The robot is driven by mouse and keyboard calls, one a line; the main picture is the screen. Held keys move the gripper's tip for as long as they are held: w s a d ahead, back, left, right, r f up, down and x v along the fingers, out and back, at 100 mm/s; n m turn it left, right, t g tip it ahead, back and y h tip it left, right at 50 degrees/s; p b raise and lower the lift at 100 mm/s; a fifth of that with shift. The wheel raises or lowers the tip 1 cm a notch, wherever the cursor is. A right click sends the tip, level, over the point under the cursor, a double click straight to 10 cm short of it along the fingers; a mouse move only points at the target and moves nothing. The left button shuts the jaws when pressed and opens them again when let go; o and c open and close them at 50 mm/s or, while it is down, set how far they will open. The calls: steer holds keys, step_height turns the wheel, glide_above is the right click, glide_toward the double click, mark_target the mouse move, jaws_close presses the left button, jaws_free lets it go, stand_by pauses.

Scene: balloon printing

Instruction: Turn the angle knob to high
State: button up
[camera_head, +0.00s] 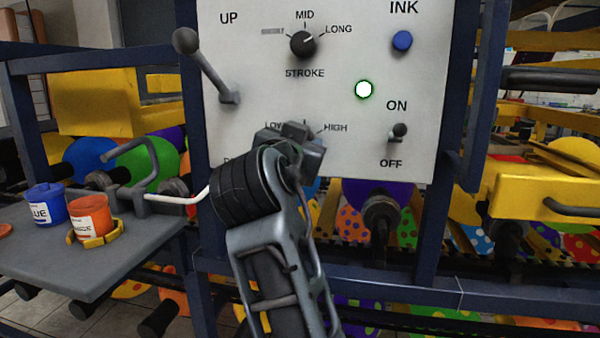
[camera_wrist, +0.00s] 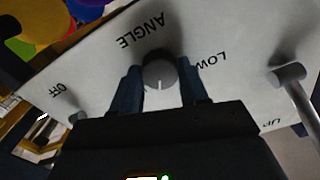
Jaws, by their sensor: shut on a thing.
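The angle knob (camera_wrist: 160,72) is a round grey knob on the white control panel (camera_head: 435,80). In the wrist view it sits between the two fingers of my gripper (camera_wrist: 160,88), which is shut on it. Its white mark points down in that view, away from the word ANGLE and not at LOW. HIGH is not readable in the wrist view. In the head view my gripper (camera_head: 295,132) covers the knob, with part of LOW at its left and HIGH readable at its right.
Above are the stroke knob (camera_head: 303,44), a blue ink button (camera_head: 402,40) and a lit green-rimmed lamp (camera_head: 364,89). A lever (camera_head: 210,68) juts out at left, and an on/off switch (camera_head: 398,135) is at right. Blue (camera_head: 46,204) and orange (camera_head: 90,217) ink pots stand at left.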

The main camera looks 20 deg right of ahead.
steer(key=m+b, duration=0.6)
steer(key=b, duration=0.1)
steer(key=shift+f+b, duration=0.15)
steer(key=shift+b, duration=0.25)
steer(key=shift+m, duration=0.3)
steer(key=shift+d, duration=0.1)
steer(key=o, duration=1.1)
steer(key=shift+c, duration=0.2)
steer(key=v, duration=0.8)
steer(key=shift+w, duration=0.1)
